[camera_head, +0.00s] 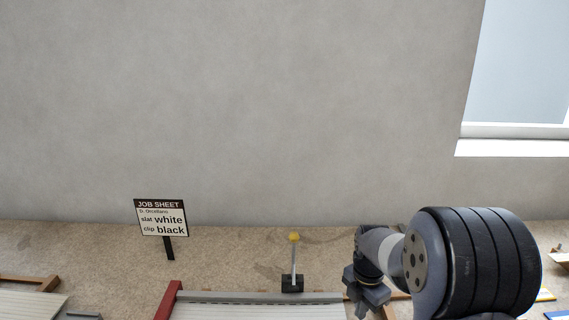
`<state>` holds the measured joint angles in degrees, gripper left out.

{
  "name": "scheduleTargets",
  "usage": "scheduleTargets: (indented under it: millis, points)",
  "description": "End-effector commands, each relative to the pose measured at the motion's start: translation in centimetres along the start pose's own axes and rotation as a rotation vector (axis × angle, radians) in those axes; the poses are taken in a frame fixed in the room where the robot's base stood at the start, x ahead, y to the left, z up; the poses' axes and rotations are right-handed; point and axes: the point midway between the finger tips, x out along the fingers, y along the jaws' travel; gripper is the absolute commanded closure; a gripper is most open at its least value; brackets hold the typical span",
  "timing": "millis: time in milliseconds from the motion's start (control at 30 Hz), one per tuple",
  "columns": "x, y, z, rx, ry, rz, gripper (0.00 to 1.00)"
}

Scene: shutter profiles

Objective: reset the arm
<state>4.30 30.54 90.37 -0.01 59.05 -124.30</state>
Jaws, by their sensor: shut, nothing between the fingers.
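My arm rises at the lower right of the head view, its large dark joint closest to the camera. My gripper (369,301) points down at the end of the arm, near the bottom edge of the picture. It is shut, and nothing shows between its fingers. It is just right of a pale slatted panel (260,311). The fingertips are small and partly cut off by the picture's lower edge.
A job sheet sign (161,219) reads slat white, clip black. A yellow-tipped post on a black base (292,284) stands behind the panel. A red bar (168,301) edges the panel. A wooden frame (45,284) lies at left. A grey wall stands behind.

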Motion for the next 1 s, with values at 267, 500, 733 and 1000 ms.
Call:
scheduleTargets:
  millis: [267,500,733,1000]
  points:
    - [-4.2,0.0,0.0,0.000,0.000,0.000,1.00]
    - [-1.0,0.0,0.0,0.000,0.001,-0.001,1.00]
    - [2.0,0.0,0.0,0.000,0.001,-0.001,1.00]
    - [2.4,-0.3,0.5,0.005,0.000,0.000,1.00]
